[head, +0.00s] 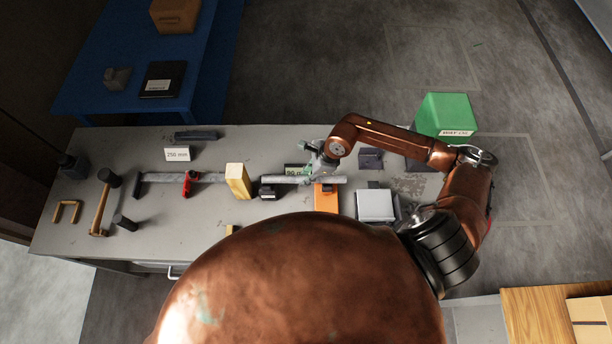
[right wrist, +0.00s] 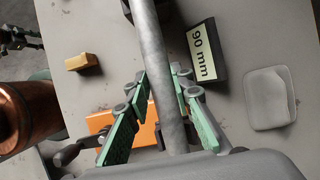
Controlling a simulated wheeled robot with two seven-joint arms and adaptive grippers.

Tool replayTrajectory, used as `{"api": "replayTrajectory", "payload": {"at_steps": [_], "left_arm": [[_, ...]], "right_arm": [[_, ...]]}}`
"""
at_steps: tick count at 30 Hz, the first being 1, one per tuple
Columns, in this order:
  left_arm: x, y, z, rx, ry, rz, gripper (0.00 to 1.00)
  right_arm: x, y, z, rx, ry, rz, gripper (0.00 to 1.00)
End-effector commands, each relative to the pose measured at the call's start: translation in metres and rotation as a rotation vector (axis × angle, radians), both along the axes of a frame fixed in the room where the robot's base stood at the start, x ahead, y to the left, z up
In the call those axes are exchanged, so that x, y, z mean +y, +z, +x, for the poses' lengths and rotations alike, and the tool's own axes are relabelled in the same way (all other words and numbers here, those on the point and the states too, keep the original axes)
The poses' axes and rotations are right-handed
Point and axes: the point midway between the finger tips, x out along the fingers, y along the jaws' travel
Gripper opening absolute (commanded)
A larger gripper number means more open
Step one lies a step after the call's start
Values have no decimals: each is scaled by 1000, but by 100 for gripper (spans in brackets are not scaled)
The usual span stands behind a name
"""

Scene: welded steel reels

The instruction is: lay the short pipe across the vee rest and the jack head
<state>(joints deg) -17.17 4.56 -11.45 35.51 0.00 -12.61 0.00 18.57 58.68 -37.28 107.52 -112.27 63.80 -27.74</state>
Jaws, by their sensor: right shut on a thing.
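The short pipe (head: 275,180) is a grey tube running left to right over the bench; it also fills the middle of the right wrist view (right wrist: 150,55). My right gripper (head: 318,176) is shut on it towards its right end, with green fingers on both sides in the wrist view (right wrist: 165,97). A small dark block (head: 268,191) is at the pipe's left end, and an orange block (head: 326,201) is under its right part. I cannot tell which is the vee rest or jack head, nor whether the pipe touches them.
A yellow wooden block (head: 238,181) stands just left of the pipe, beside a longer bar with a red clamp (head: 190,183). A 90 mm sign (right wrist: 203,52) stands close behind the pipe. A pale square tray (head: 376,205) is to the right. Hammers lie at the left.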

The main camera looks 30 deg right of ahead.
Motion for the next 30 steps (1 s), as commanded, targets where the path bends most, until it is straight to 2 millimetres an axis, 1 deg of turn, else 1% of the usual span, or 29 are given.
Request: {"api": "replayTrajectory", "payload": {"at_steps": [30], "left_arm": [[0,-11,0,1,0,0,40]], "right_arm": [[0,-11,1,-2,0,1,0]]}}
